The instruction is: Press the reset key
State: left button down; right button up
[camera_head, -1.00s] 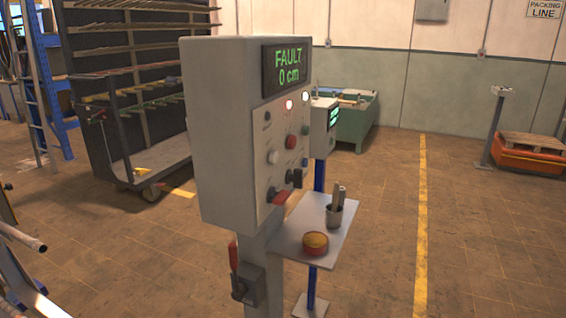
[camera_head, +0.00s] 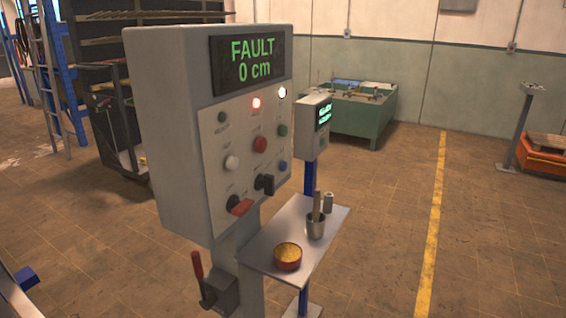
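A grey control cabinet (camera_head: 175,140) stands close in front of me, its panel facing right. Its screen (camera_head: 251,60) reads "FAULT 0 cm" in green. Below are a lit red lamp (camera_head: 256,103) and a lit white lamp (camera_head: 282,92). The panel carries a small dark round control (camera_head: 222,117), a white button (camera_head: 231,163), a red button (camera_head: 260,144), a green button (camera_head: 282,130) and a blue button (camera_head: 282,166). A red switch (camera_head: 239,206) and a black switch (camera_head: 266,184) sit lower. The labels are too small to read, so I cannot tell which is the reset key. Neither gripper shows.
A small shelf (camera_head: 262,246) under the panel holds a red tin (camera_head: 288,258) and a metal cup (camera_head: 316,228). A red-handled lever (camera_head: 197,265) is on the post. A second, smaller box (camera_head: 311,129) stands behind. Floor to the right is clear.

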aim_at(283, 164)
jog(key=i+l, duration=0.15)
jog(key=l, duration=0.3)
jog(key=i+l+u, duration=0.1)
jog(key=l, duration=0.3)
jog(key=i+l, duration=0.15)
jog(key=l, duration=0.3)
jog(key=i+l, duration=0.1)
jog(key=l, duration=0.35)
jog(key=i+l+u, duration=0.1)
jog(key=l, duration=0.35)
